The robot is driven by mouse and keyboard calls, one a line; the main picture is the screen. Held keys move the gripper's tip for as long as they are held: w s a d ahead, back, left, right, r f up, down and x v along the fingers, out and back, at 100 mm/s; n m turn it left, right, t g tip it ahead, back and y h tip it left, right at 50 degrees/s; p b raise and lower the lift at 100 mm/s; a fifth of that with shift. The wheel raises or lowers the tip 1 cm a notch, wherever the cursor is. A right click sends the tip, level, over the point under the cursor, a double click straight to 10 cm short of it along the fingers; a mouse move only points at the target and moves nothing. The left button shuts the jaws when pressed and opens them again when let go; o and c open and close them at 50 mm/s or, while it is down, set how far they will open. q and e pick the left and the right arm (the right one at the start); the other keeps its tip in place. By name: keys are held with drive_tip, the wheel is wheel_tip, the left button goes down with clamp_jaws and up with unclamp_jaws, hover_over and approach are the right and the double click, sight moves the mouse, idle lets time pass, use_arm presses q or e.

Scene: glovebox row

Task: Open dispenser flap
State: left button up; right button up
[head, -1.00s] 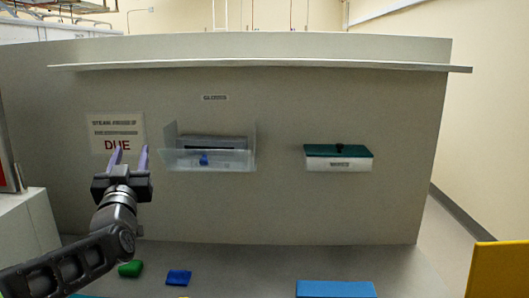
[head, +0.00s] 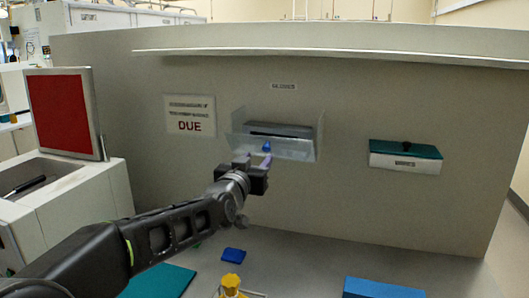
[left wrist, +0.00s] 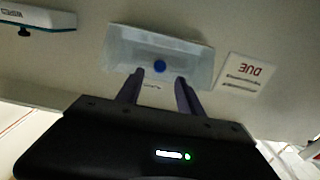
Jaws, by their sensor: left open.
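The glove dispenser (head: 305,149) is a clear, box-like holder on the grey wall panel, under a small label. Its clear front flap has a blue knob (head: 267,147) and a dark slot shows behind it. My left gripper (head: 257,163) is open, with its purple fingers pointing at the knob from just below and in front. In the left wrist view, the dispenser (left wrist: 190,62) lies beyond the fingertips and the blue knob (left wrist: 160,66) shows between the two fingers (left wrist: 157,78). I cannot tell whether the fingers touch the knob. My right gripper is out of view.
A white box with a green lid (head: 405,156) is on the wall to the right. A DUE sign (head: 190,115) hangs left. A long shelf (head: 340,55) juts out above. Blue and teal items and a yellow-topped object (head: 231,284) are on the counter below.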

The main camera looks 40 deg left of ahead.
sight(266, 150)
use_arm(q)
drive_tip(key=p+x, duration=0.1)
drive_tip(key=x, duration=0.5)
drive_tip(key=shift+w+a, duration=0.15)
drive_tip(key=shift+w, duration=0.15)
drive_tip(key=shift+c, duration=0.5)
clamp_jaws()
idle(0.6)
